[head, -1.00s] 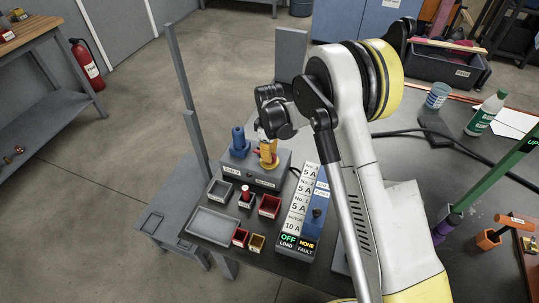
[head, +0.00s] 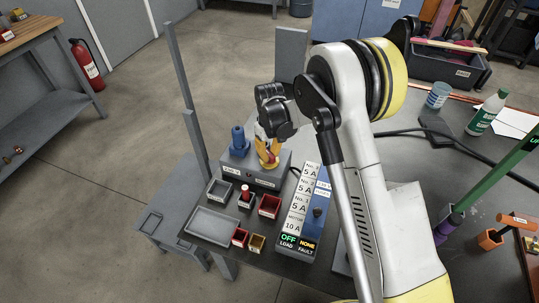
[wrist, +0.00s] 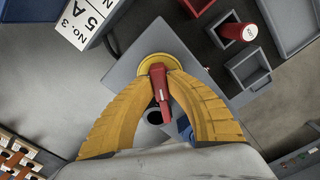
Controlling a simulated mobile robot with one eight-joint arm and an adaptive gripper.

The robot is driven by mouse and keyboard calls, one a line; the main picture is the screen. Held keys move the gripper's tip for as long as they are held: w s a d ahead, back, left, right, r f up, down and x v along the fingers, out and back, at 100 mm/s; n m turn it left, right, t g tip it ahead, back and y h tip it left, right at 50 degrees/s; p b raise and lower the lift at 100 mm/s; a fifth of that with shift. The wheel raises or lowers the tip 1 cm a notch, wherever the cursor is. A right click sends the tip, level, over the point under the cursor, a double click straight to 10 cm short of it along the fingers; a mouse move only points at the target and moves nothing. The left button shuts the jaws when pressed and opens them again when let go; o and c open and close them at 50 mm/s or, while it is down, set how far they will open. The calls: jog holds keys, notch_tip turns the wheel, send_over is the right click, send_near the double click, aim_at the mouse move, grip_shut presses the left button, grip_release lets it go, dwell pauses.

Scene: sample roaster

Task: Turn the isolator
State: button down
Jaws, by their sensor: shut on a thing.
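The isolator is a red handle (wrist: 159,82) on a round yellow base (wrist: 157,59), on top of a grey box (head: 267,181). My gripper (head: 268,157) is over that box in the head view. In the wrist view, my gripper's yellow fingers (wrist: 158,74) are shut on the red handle from both sides. The handle lies nearly along the picture's vertical, tilted slightly. In the head view the fingers and wrist hide most of the isolator. A blue post (head: 238,143) stands on the same box, to the left.
A panel (head: 297,243) in front reads OFF for load and NONE for fault. Small trays, one with a red piece (head: 245,191), and an empty grey tray (head: 212,223) lie in front of the box. An upright grey post (head: 194,140) stands left.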

aim_at(269, 154)
jog(key=m, duration=0.5)
jog(key=shift+m, duration=0.3)
jog(key=m, duration=0.5)
jog(key=shift+b, duration=0.4)
jog(key=shift+m, duration=0.4)
jog(key=c, duration=1.3)
grip_release()
jog(key=shift+c, duration=0.2)
notch_tip(269, 154, up, 12)
